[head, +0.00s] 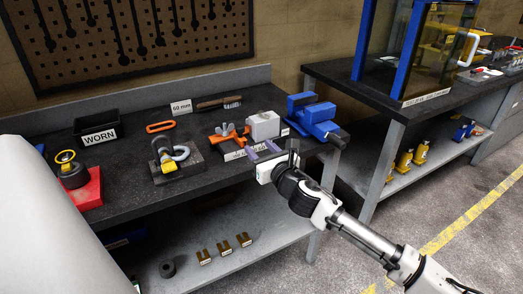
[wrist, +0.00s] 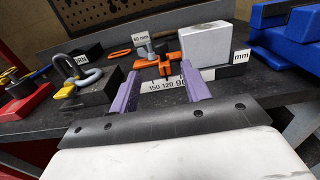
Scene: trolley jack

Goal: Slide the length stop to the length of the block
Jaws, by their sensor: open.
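The length stop (head: 230,142) is an orange piece with a grey wing-like knob on top. It sits on a scale bar marked in mm (head: 243,154), to the left of the pale grey block (head: 263,126). In the wrist view the orange stop (wrist: 167,67) stands just beyond my fingers, and the block (wrist: 207,45) is right of it. The scale (wrist: 165,86) reads 150, 120 and 90-something; a finger hides the rest. My gripper (wrist: 158,73) is open, its purple fingers apart and empty in front of the stop. My gripper also shows in the head view (head: 262,150).
A "60 mm" card (head: 181,107) stands behind, near a brush (head: 219,102). A blue vise (head: 313,118) stands close on the right. A grey base with a shackle (head: 178,164), a black "WORN" bin (head: 98,130) and a red block (head: 83,190) lie left.

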